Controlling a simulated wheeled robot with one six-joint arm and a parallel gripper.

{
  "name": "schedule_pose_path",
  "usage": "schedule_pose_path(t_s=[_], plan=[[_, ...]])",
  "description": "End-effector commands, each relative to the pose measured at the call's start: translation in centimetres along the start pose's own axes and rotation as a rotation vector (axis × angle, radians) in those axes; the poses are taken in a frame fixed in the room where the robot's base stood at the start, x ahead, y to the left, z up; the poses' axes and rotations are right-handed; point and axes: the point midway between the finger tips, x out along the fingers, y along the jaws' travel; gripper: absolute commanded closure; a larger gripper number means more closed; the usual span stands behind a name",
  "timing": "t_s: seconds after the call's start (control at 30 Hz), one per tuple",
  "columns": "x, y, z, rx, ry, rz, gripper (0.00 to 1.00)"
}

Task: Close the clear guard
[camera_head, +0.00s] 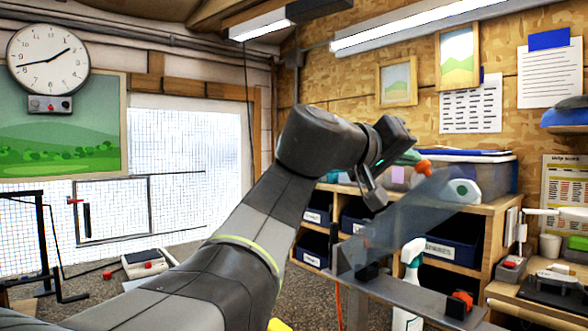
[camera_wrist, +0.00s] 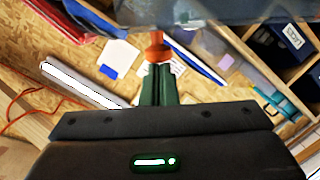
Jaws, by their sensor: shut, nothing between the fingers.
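The clear guard (camera_head: 415,218) is a bluish see-through panel. It stands tilted up above a grey metal bench plate (camera_head: 395,291), so it is raised. An orange knob (camera_head: 424,167) is at its upper edge. In the wrist view the guard (camera_wrist: 215,14) crosses the top and the orange knob (camera_wrist: 156,48) hangs below it. My gripper (camera_head: 412,160) is shut and empty, its green fingers (camera_wrist: 155,75) pointing at the knob. The fingertips are at or very close to the knob; I cannot tell whether they touch.
A second orange knob (camera_head: 462,299) sits at the plate's right end. A spray bottle (camera_head: 411,265) stands by the plate. Behind is a wooden shelf (camera_head: 490,225) with dark blue bins. A side table (camera_head: 535,305) is at the right. The floor at left holds a small box (camera_head: 150,262).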

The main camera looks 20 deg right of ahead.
Motion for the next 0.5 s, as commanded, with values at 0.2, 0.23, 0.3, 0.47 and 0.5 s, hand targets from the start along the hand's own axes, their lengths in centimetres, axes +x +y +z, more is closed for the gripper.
schedule_pose_path(t_s=[0.2,0.23,0.3,0.47,0.5], plan=[[1.1,0.0,5.8,0.194,-0.002,-0.032,1.00],[1.2,-0.1,6.4,0.221,-0.002,-0.038,1.00],[1.5,-0.2,7.9,0.282,-0.001,-0.049,1.00],[2.1,-0.9,11.0,0.414,0.000,-0.075,1.00],[2.2,-1.1,11.7,0.445,-0.001,-0.082,1.00]])
